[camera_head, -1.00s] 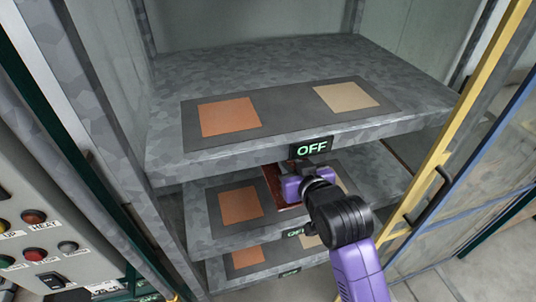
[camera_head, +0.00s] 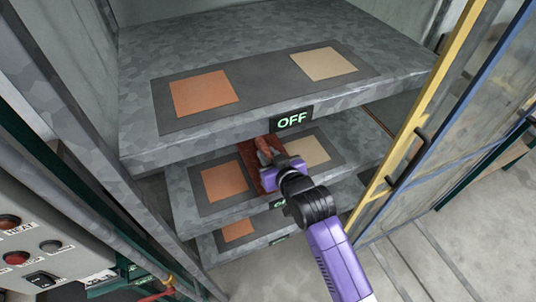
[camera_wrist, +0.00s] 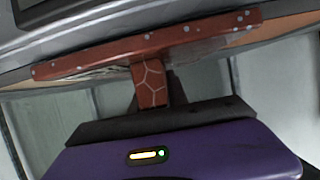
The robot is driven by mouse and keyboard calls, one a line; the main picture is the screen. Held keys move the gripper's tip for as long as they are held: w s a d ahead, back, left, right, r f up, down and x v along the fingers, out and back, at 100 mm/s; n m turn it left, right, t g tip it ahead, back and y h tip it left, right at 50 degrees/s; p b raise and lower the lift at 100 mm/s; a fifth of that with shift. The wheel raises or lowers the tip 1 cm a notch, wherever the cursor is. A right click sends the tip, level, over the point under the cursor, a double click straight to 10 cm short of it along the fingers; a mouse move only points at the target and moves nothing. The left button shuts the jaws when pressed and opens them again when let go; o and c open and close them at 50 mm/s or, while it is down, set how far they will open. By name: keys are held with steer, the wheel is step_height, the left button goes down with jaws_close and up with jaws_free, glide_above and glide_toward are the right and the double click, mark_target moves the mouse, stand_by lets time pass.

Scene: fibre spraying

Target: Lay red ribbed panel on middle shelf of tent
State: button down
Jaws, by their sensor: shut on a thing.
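The red ribbed panel (camera_head: 266,158) is at the middle shelf (camera_head: 222,210) of the tent, partly hidden by my gripper and the shelf above. In the wrist view the panel (camera_wrist: 150,52) shows as a red edge with pale dots, and its rib (camera_wrist: 150,85) runs down into my gripper. My purple gripper (camera_head: 278,168) is at the front of the middle shelf, between its orange square (camera_head: 224,182) and its beige square (camera_head: 308,151). It is shut on the panel's rib. I cannot tell whether the panel touches the shelf.
The top shelf (camera_head: 250,128), with an OFF sign (camera_head: 292,120) on its front edge, overhangs my gripper closely. A lower shelf (camera_head: 215,246) is below. A yellow-framed glass door (camera_head: 425,110) stands open at the right; a control panel (camera_head: 40,240) is at the lower left.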

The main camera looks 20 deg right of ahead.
steer(key=shift+f, duration=0.15)
steer(key=c, duration=1.3)
jaws_free()
steer(key=shift+f, duration=0.15)
steer(key=shift+r, duration=0.2)
steer(key=shift+s, duration=0.35)
steer(key=b+v, duration=0.1)
steer(key=v, duration=1)
steer(key=shift+s+r, duration=0.1)
steer(key=shift+r, duration=0.1)
